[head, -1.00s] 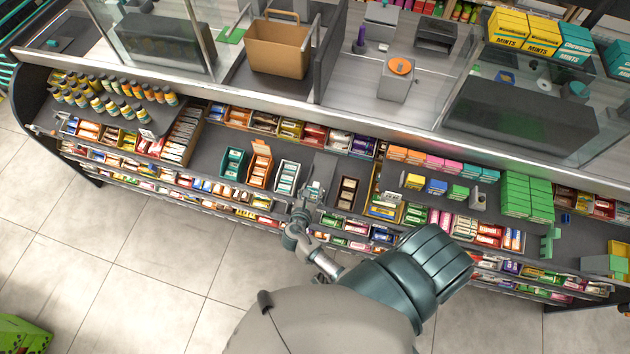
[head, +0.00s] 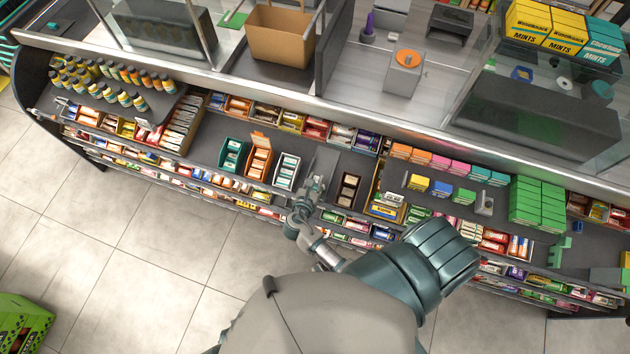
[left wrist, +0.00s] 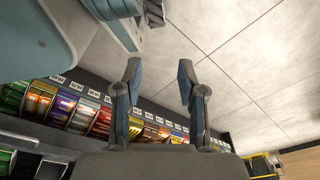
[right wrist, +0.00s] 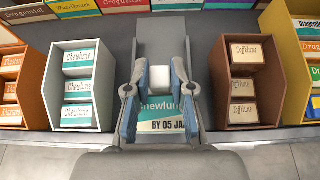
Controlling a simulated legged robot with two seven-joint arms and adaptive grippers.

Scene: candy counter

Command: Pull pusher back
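The pusher (right wrist: 159,71) shows a pale, block-shaped knob in a grey lane (right wrist: 160,28) between a white tray and a brown tray. My right gripper (right wrist: 160,75) is over this lane. Its two fingers stand on either side of the knob, close against it with no clear gap. A teal and white Chewlune pack (right wrist: 160,125) lies in the lane under the fingers, partly hidden. In the head view my right gripper (head: 316,184) reaches onto the shelf. My left gripper (left wrist: 160,72) is open and empty, with floor behind it; it does not show in the head view.
A white tray of Chewlune packs (right wrist: 108,85) stands left of the lane, and a brown tray (right wrist: 218,85) of packs stands right. Candy boxes line the back. Green boxes (head: 538,200) stand farther right. The floor (head: 150,250) before the counter is open.

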